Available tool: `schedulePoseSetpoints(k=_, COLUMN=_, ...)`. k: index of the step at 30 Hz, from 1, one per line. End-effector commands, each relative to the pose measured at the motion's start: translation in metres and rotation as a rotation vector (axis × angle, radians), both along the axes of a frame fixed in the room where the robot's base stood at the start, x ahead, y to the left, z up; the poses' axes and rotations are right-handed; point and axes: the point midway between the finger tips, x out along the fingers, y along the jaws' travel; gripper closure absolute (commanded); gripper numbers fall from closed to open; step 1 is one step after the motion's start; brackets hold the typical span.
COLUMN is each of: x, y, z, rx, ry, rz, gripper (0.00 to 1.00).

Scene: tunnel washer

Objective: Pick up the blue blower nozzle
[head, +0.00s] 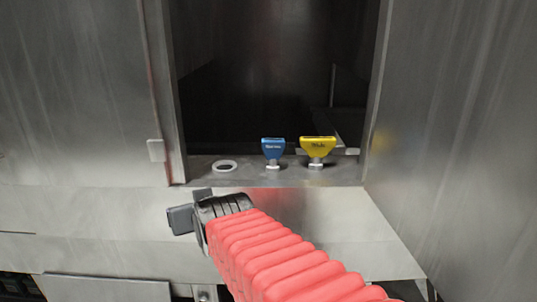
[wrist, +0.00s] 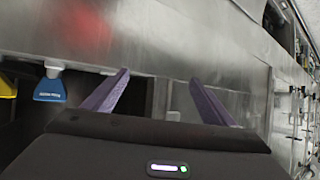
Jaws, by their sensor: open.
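The blue blower nozzle (head: 273,149) stands upright on the metal ledge of the opening in the head view, its wide end up. It also shows in the wrist view (wrist: 50,89) at the left, upside down in that picture. My gripper (wrist: 160,90) is open in the wrist view, with two purple fingers apart and nothing between them. The nozzle lies outside the fingers, to their left. In the head view my gripper is below and left of the nozzle, and its fingers are mostly hidden by my wrist.
A yellow nozzle (head: 317,149) stands right of the blue one, close beside it. A white ring (head: 225,166) lies on the ledge (head: 200,177) to the left. Metal walls flank the dark opening (head: 270,80). The sloped panel below the ledge is bare.

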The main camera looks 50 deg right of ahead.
Motion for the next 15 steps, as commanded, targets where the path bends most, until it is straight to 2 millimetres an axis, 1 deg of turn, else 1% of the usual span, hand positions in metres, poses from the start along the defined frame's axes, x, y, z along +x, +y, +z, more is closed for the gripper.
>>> schedulePoseSetpoints(k=1, x=0.005, y=-0.023, z=0.007, rx=-0.016, ry=-0.041, rz=-0.045, gripper=0.22)
schedulePoseSetpoints(k=4, x=0.011, y=-0.065, z=0.027, rx=-0.059, ry=-0.139, rz=-0.122, gripper=0.22)
schedulePoseSetpoints(k=6, x=0.01, y=-0.096, z=0.04, rx=-0.096, ry=-0.199, rz=-0.187, gripper=0.22)
schedulePoseSetpoints(k=9, x=0.006, y=-0.133, z=0.057, rx=-0.144, ry=-0.276, rz=-0.258, gripper=0.22)
schedulePoseSetpoints(k=12, x=0.0, y=-0.163, z=0.072, rx=-0.189, ry=-0.339, rz=-0.316, gripper=0.22)
schedulePoseSetpoints(k=15, x=-0.01, y=-0.187, z=0.081, rx=-0.23, ry=-0.385, rz=-0.366, gripper=0.22)
